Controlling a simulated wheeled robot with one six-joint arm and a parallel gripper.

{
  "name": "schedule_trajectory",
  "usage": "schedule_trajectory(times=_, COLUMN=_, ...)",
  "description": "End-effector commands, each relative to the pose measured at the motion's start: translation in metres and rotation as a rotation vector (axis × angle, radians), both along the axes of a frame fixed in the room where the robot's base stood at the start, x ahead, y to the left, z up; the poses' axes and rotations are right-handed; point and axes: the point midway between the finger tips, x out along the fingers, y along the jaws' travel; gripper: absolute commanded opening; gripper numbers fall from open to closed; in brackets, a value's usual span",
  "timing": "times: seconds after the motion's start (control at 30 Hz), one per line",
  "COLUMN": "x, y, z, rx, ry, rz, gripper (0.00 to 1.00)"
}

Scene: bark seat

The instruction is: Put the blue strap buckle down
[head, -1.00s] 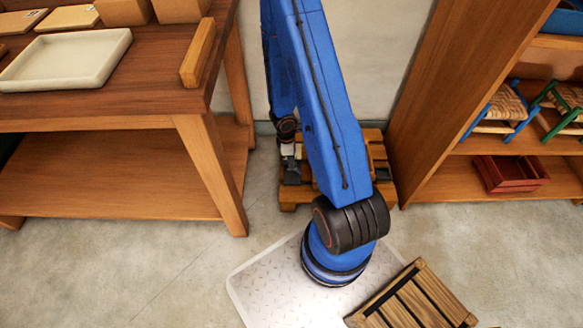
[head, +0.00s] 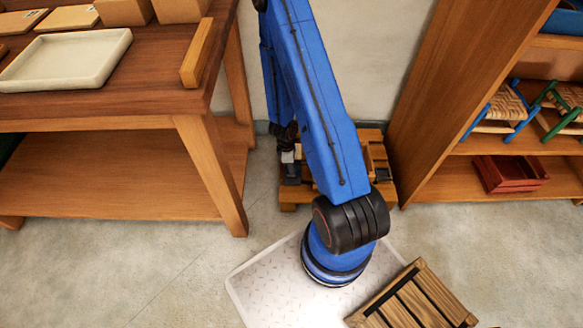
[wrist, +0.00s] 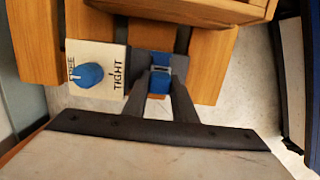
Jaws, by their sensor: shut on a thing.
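My gripper (wrist: 159,80) is shut on the blue strap buckle (wrist: 159,78), which shows as a small blue piece between the dark fingertips in the wrist view. The fingers point at a slatted wooden frame (wrist: 209,60), just right of a pale label plate (wrist: 112,55). A blue knob (wrist: 86,76) sits on that plate, with a partly hidden word on its left and TIGHT on its right. I cannot tell whether the buckle touches the frame. In the head view the wooden frame (head: 376,160) stands on the floor by the wall, and my arm hides part of it.
A wooden workbench (head: 140,105) with a pale tray (head: 68,58) stands at left. A shelf unit (head: 440,90) at right holds small woven stools (head: 500,108) and a red crate (head: 511,173). A slatted wooden piece (head: 425,300) lies at front right. The left floor is clear.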

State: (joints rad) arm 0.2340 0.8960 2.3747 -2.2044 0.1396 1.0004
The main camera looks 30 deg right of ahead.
Motion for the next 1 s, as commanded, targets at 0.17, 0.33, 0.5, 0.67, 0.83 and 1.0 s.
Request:
schedule_trajectory(times=0.17, x=0.0000, y=0.0003, z=-0.0053, rx=0.001, ry=-0.001, rz=-0.001, gripper=0.00)
schedule_trajectory(times=0.33, x=0.0001, y=0.0002, z=-0.0053, rx=0.001, ry=-0.001, rz=-0.001, gripper=0.00)
schedule_trajectory(times=0.5, x=0.0000, y=0.0003, z=-0.0070, rx=0.001, ry=0.000, rz=0.001, gripper=0.00)
schedule_trajectory(times=0.67, x=0.0002, y=0.0002, z=-0.0074, rx=0.001, ry=-0.001, rz=0.000, gripper=0.43)
schedule_trajectory(times=0.83, x=0.0001, y=0.0003, z=-0.0074, rx=0.001, ry=-0.001, rz=0.000, gripper=0.43)
schedule_trajectory(times=1.0, x=0.0003, y=0.0003, z=-0.0053, rx=0.001, ry=-0.001, rz=-0.001, gripper=0.43)
